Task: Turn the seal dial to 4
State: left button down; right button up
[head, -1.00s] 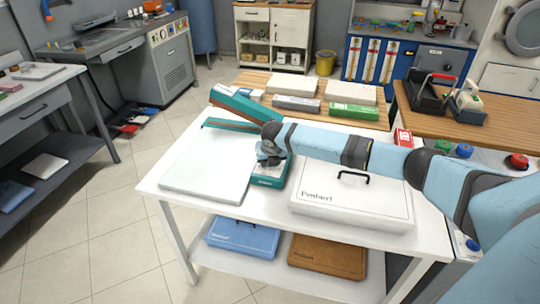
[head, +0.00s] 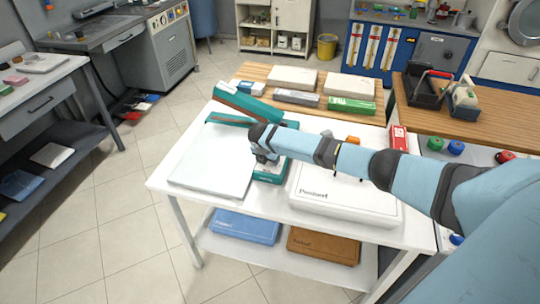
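A teal sealer (head: 268,102) with a raised, tilted arm stands at the back of the white table (head: 196,192). A teal box part (head: 270,174) of it, with a pale top, sits between a white flat plate and a white case. No dial or number on it can be made out; my arm covers part of the box. My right gripper (head: 263,157) is at the left end of my blue arm, over the upper left of this box. Its fingers are too small and dark to read, and contact cannot be told. My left gripper is out of view.
The white flat plate (head: 213,160) lies left of the box. The white case (head: 345,201) lies right, under my arm. A blue case (head: 245,226) and a brown case (head: 323,245) are on the shelf below. A wooden counter with boxes stands behind.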

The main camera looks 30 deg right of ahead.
dwell(0.5)
jog(key=o, duration=0.9)
jog(key=shift+a+r, duration=0.15)
jog(key=shift+r, duration=0.4)
jog(key=v, duration=1.2)
jog(key=shift+s+a+r, duration=0.1)
jog(key=shift+s+r, duration=0.05)
jog(key=shift+r, duration=0.15)
